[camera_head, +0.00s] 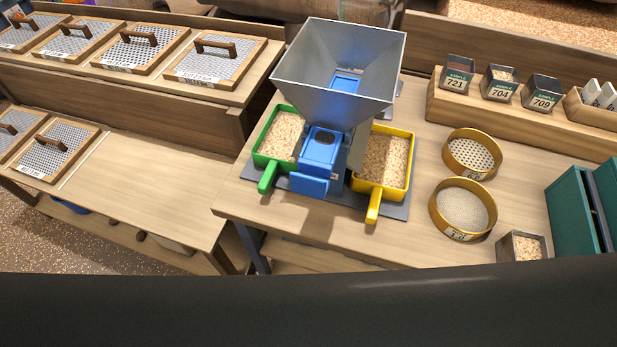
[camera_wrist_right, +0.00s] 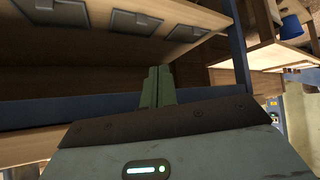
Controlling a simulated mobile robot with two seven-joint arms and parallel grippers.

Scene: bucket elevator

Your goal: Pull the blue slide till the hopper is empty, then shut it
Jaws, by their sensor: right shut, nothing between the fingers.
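The grey hopper (camera_head: 375,60) stands on the table; its sloped inner walls are bare and blue shows at its bottom, with no grain visible inside. The blue slide (camera_head: 310,184) is below its front, with a block-like front end and a dark round spot on the blue part behind it. I cannot tell how far the slide is drawn out. A green tray (camera_head: 267,172) on the left and a yellow tray (camera_head: 373,205) on the right both hold pale grain. My right gripper (camera_wrist_right: 159,87) is shut and empty in the right wrist view, away from the slide. My left gripper is not in view.
Two round sieves (camera_head: 472,150) (camera_head: 464,204) and a small grain box (camera_head: 521,246) are on the right. Sample boxes (camera_head: 500,84) stand on a wooden ledge behind. Framed screens (camera_head: 215,62) lie on the left bench. The lower left bench top (camera_head: 140,185) is clear.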

